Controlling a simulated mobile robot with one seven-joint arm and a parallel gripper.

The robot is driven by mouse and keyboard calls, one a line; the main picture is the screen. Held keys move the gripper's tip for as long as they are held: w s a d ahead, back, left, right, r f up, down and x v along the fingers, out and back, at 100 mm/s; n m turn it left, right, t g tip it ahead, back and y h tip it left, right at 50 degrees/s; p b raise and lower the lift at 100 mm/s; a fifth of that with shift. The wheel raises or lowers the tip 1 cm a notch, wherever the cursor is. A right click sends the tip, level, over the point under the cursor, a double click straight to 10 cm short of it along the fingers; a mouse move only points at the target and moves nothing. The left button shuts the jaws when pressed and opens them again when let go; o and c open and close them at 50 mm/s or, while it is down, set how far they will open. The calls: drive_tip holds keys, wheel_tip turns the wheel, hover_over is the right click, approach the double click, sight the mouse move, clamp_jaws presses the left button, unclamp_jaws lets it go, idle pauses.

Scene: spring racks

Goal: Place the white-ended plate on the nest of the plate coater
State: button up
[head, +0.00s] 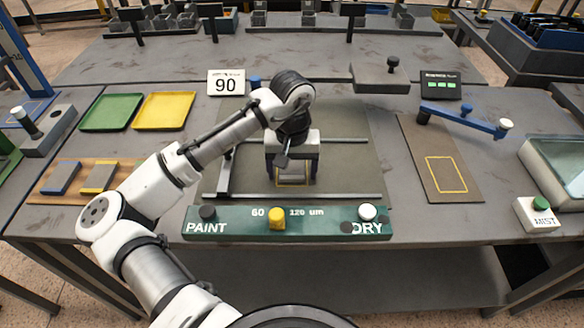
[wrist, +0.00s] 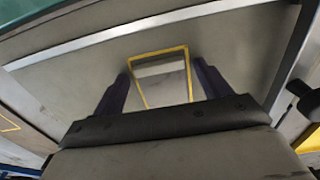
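The nest of the plate coater (head: 293,181) is a yellow outline on the coater's grey bed (head: 345,160). It also shows in the wrist view (wrist: 158,52). A grey plate with a pale, whitish band (wrist: 162,70) appears to lie flat inside the outline. My gripper (head: 293,170) is directly above the nest, pointing down. In the wrist view its two dark fingers (wrist: 163,82) stand wide apart on either side of the outline. Yellow line shows between the fingers and the plate, so they do not grip it. The gripper hides part of the plate and nest.
A wooden board (head: 112,179) at left holds a blue-ended plate (head: 61,178) and a yellow-ended plate (head: 99,177). Green (head: 111,112) and yellow (head: 164,110) trays lie behind. The PAINT/DRY panel (head: 320,221) runs along the front. A brown mat (head: 425,150) with an empty yellow outline is right.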

sight(292, 174)
wheel_tip(292, 174, up, 12)
drive_tip(key=b, duration=0.1)
drive_tip(key=shift+r, duration=0.15)
idle(0.4)
idle(2.2)
